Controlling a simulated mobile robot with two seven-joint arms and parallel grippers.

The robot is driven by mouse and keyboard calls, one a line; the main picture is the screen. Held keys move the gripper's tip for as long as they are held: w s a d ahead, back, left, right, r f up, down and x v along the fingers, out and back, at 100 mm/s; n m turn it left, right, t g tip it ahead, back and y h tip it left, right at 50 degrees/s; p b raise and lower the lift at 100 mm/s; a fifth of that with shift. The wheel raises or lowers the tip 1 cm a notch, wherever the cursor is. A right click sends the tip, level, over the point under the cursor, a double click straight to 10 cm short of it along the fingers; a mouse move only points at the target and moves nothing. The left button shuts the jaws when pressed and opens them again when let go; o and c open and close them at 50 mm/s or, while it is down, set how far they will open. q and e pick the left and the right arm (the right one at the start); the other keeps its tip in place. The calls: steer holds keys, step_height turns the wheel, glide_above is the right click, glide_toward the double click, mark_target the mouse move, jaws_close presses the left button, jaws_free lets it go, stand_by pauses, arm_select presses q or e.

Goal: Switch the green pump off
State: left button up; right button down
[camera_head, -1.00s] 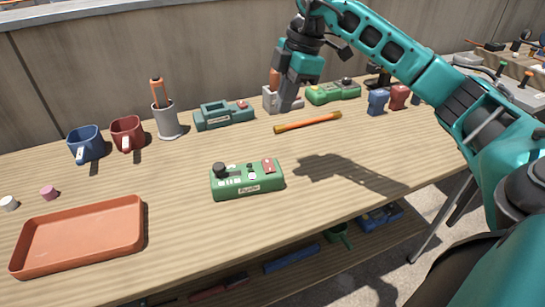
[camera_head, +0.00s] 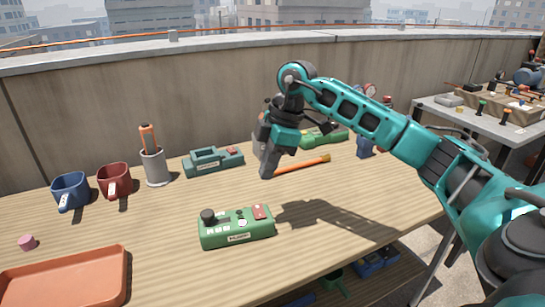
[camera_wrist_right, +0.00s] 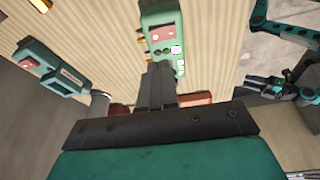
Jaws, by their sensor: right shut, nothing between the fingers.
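A green box (camera_head: 236,232) with a black knob, small buttons and a red switch stands on the wooden table, front middle. Its label is too small to read, and I cannot tell which way the switch is set. It also shows in the right wrist view (camera_wrist_right: 165,35), just beyond my fingertips. My right gripper (camera_head: 267,170) is shut and empty, above and behind the box, apart from it. Its fingers show in the wrist view (camera_wrist_right: 160,75). Another green device (camera_head: 324,136) stands at the back, partly behind my right arm. My left gripper (camera_wrist_right: 270,88) seems to show at the wrist view's right.
A teal device (camera_head: 213,161) stands behind the green box, and an orange-ended stick (camera_head: 302,164) lies to its right. Blue (camera_head: 70,190) and red (camera_head: 114,180) mugs and a grey holder (camera_head: 155,167) stand left. An orange tray (camera_head: 66,277) lies front left. Bare table surrounds the box.

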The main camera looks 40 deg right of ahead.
mark_target(258, 207)
steer(key=x, duration=0.4)
steer(key=b+x, duration=0.1)
steer(key=x, duration=0.1)
steer(key=shift+d+f, duration=0.3)
steer(key=shift+f, duration=0.15)
steer(key=shift+w+f, duration=0.1)
steer(key=shift+f, duration=0.65)
steer(key=shift+r, duration=0.1)
